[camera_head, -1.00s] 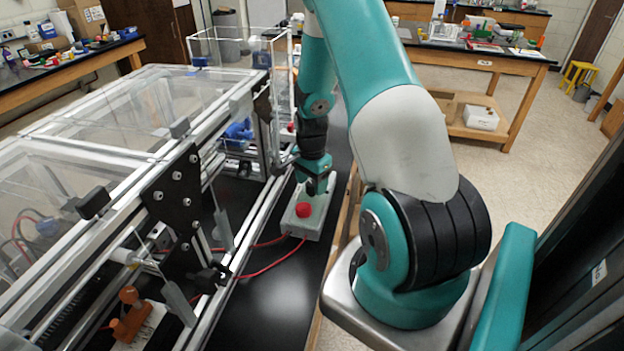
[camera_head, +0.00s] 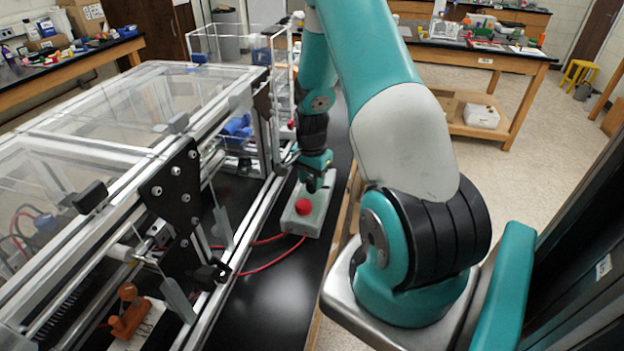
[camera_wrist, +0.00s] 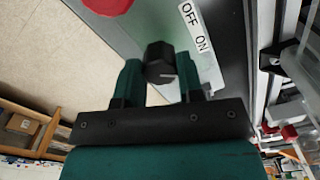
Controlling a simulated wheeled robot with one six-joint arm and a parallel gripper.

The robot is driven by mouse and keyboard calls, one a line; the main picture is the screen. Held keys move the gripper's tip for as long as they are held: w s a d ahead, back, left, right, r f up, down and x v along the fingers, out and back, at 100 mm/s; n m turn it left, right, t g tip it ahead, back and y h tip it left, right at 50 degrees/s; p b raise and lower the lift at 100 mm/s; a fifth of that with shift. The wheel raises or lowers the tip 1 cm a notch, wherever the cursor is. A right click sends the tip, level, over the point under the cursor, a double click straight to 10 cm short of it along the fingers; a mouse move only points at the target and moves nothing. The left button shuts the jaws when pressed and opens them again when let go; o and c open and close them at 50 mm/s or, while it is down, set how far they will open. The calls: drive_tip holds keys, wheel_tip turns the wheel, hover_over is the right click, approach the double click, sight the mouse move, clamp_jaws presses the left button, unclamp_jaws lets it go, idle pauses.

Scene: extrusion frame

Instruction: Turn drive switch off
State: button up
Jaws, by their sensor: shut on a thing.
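The drive switch is a black round knob (camera_wrist: 160,62) on a grey control box (camera_head: 311,222). A light pointer mark shows on the knob in the wrist view. An OFF/ON label (camera_wrist: 195,27) lies beside the knob on the box. My gripper (camera_wrist: 160,80) has its two teal fingers on either side of the knob and is shut on it. In the head view my gripper (camera_head: 316,184) is at the far end of the box, and the knob is hidden there. A red button (camera_head: 303,207) stands on the near part of the box.
Red cables (camera_head: 270,262) run from the box to the left over the black bench top (camera_head: 275,305). An aluminium extrusion frame (camera_head: 262,215) with clear panels stands close on the left. The bench's wooden edge (camera_head: 338,232) is just right of the box.

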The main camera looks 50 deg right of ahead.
drive_tip(key=n+b, duration=0.1)
drive_tip(key=n, duration=0.3)
drive_tip(key=n+b, duration=0.1)
drive_tip(key=n, duration=0.3)
drive_tip(key=n+b, duration=0.1)
drive_tip(key=n, duration=0.3)
drive_tip(key=shift+n, duration=1.9)
drive_tip(key=o, duration=0.9)
